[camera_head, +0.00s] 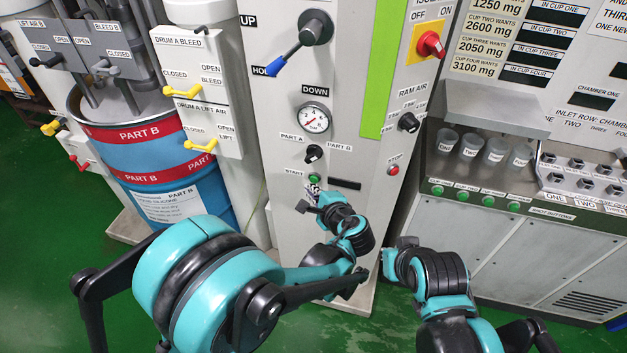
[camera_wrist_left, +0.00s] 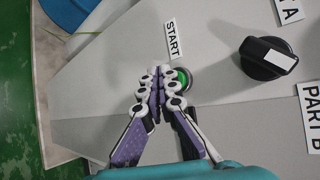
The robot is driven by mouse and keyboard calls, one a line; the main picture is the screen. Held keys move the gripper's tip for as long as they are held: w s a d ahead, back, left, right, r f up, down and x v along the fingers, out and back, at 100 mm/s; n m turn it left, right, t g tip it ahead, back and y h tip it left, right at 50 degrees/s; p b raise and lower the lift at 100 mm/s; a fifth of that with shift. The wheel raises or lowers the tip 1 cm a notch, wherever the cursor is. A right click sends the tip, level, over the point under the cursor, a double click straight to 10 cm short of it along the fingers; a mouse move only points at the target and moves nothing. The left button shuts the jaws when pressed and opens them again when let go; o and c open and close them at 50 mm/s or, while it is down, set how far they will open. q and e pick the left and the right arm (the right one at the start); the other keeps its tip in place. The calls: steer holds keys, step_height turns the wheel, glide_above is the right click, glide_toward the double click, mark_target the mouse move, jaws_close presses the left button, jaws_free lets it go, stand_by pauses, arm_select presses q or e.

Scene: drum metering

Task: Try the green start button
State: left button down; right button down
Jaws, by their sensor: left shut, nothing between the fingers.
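The green start button (camera_head: 314,178) sits on the grey panel under the START label. In the left wrist view the green button (camera_wrist_left: 184,77) shows just beside the fingertips, partly covered by them. My left gripper (camera_head: 311,188) is shut and empty, its white and purple fingers together right at the button. The gripper also shows in the left wrist view (camera_wrist_left: 160,72). I cannot tell whether the tips touch the button or whether it is pressed in. My right arm is in the head view at lower right, but its fingers do not show.
A black PART A/PART B selector knob (camera_head: 314,154) is close to the right of the button in the wrist view. A red stop button (camera_head: 393,169) and a pressure gauge (camera_head: 314,119) are on the same panel. A PART B drum (camera_head: 150,160) stands left; cups (camera_head: 471,145) stand right.

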stand_by(0.4)
arm_select(q)
steer(key=shift+w+d, duration=0.15)
steer(key=shift+w, duration=0.25)
steer(key=shift+w+d, duration=0.1)
steer(key=shift+w, duration=0.3)
stand_by(0.6)
steer(key=shift+s, duration=0.15)
steer(key=shift+s+a+b, duration=0.2)
steer(key=shift+s+b, duration=0.1)
steer(key=shift+s, duration=0.35)
steer(key=shift+s, duration=0.1)
steer(key=s, duration=0.1)
steer(key=s+a, duration=0.1)
steer(key=s, duration=0.2)
steer(key=shift+s+a, duration=0.3)
stand_by(0.8)
